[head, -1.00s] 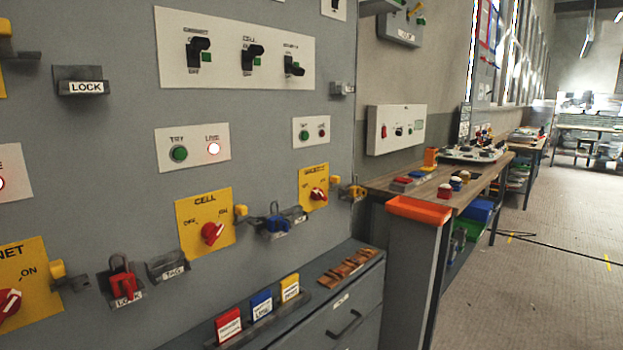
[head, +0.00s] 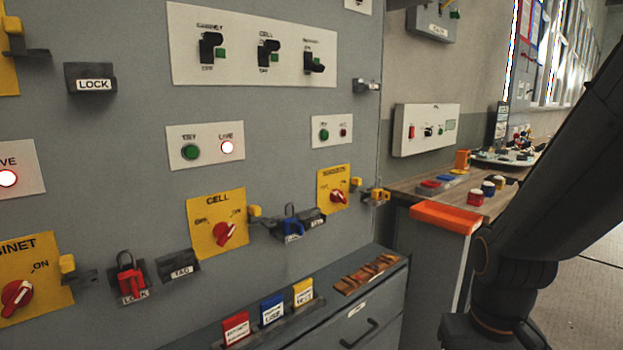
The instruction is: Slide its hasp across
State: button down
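Three yellow switch plates with red knobs are on the grey panel: the CABINET plate (head: 38,262), the CELL plate (head: 208,236) and a smaller plate (head: 328,182) at right. Each has a yellow hasp piece at its right edge: the cabinet hasp (head: 67,263), the cell hasp (head: 255,211) and the right-hand hasp (head: 355,183). Each hasp appears to stand beside its knob, not over it. The frames do not show which hasp is meant. A red padlock (head: 131,281) and a blue padlock (head: 292,226) sit on holders. My gripper is out of view.
My dark arm crosses the right side, in front of the workbench. A TAG holder (head: 178,265) juts from the panel. Red (head: 236,329), blue (head: 272,308) and yellow (head: 303,292) tags stand on the ledge. An orange tray (head: 445,217) is beyond the drawer cabinet (head: 335,325).

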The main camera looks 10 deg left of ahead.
aim_at(356, 181)
jog(key=u, duration=0.15)
jog(key=i, duration=1)
jog(key=z, duration=0.25)
